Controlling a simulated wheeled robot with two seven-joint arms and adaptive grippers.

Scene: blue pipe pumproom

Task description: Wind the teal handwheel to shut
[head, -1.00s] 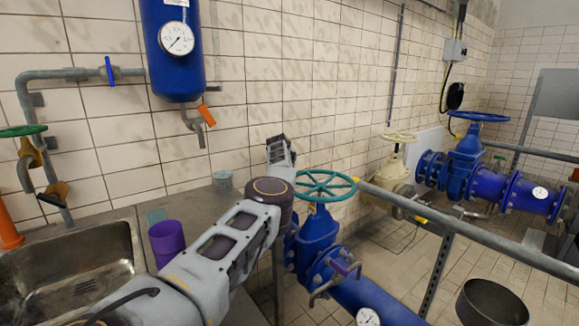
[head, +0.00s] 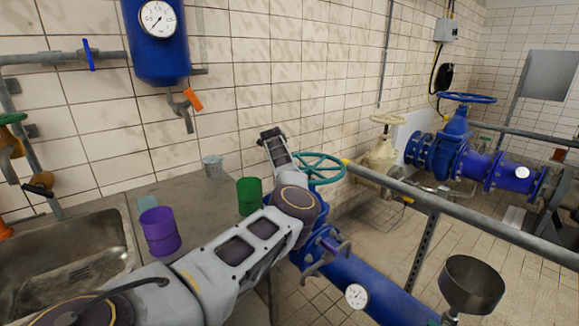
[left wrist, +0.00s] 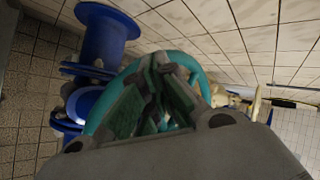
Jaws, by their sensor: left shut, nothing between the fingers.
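The teal handwheel (head: 337,163) sits on top of a blue gate valve (head: 318,243), right of the table in the head view. My left arm crosses in front and hides part of the wheel and valve. In the left wrist view the teal rim (left wrist: 103,122) curves behind and around my left gripper (left wrist: 160,72). The gripper is shut and empty, its fingers seen over the wheel. I cannot tell whether they touch the rim or a spoke. The fingers do not show clearly in the head view. My right gripper is not in view.
A grey rail (head: 440,203) runs close to the right of the wheel. A green cup (head: 249,196) and purple cup (head: 160,231) stand on the table beside my arm. A cream valve (head: 384,150) and a blue-wheeled valve (head: 457,130) stand farther back. A tiled wall is behind.

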